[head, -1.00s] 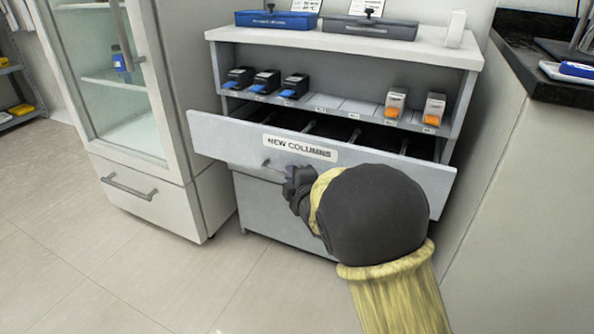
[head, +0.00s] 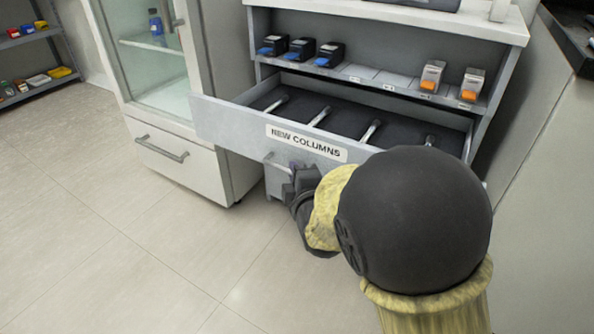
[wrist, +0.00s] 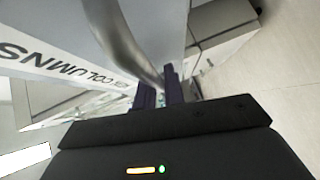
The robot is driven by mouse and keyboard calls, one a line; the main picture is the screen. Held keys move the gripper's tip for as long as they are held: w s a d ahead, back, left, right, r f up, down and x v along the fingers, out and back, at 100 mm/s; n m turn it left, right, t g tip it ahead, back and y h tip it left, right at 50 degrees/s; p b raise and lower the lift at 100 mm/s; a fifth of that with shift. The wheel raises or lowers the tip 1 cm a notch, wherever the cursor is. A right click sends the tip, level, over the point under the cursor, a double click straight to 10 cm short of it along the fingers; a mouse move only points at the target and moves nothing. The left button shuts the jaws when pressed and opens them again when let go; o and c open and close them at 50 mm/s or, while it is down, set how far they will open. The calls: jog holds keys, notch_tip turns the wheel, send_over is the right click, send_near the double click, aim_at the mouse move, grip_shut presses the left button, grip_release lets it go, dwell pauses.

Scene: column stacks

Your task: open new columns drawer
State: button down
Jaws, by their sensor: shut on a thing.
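The new columns drawer (head: 232,119), grey with a "NEW COLUMNS" label (head: 306,143), is pulled well out of the cabinet. Several pale, thin columns lie spaced apart on its dark floor. Its metal handle (head: 283,163) is below the label on the front. My gripper (head: 297,181) is at that handle, partly hidden by my own wrist in the head view. In the wrist view, the fingers (wrist: 160,92) are closed on the curved handle bar (wrist: 125,40), and the label lettering shows at left.
Above the drawer, a shelf (head: 376,80) holds three black-and-blue boxes (head: 301,49) at left and two white-and-orange boxes (head: 432,77) at right. A glass-door cabinet (head: 190,150) stands close on the left. A counter side (head: 540,190) bounds the right. The floor (head: 130,240) at front left is clear.

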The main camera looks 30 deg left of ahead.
jog(key=shift+d+f, duration=0.1)
jog(key=shift+f, duration=0.05)
jog(key=c, duration=1.5)
grip_release()
jog(key=shift+s+d+r, duration=0.25)
jog(key=b+v, duration=0.9)
jog(key=v, duration=0.7)
jog(key=shift+s+d, duration=0.2)
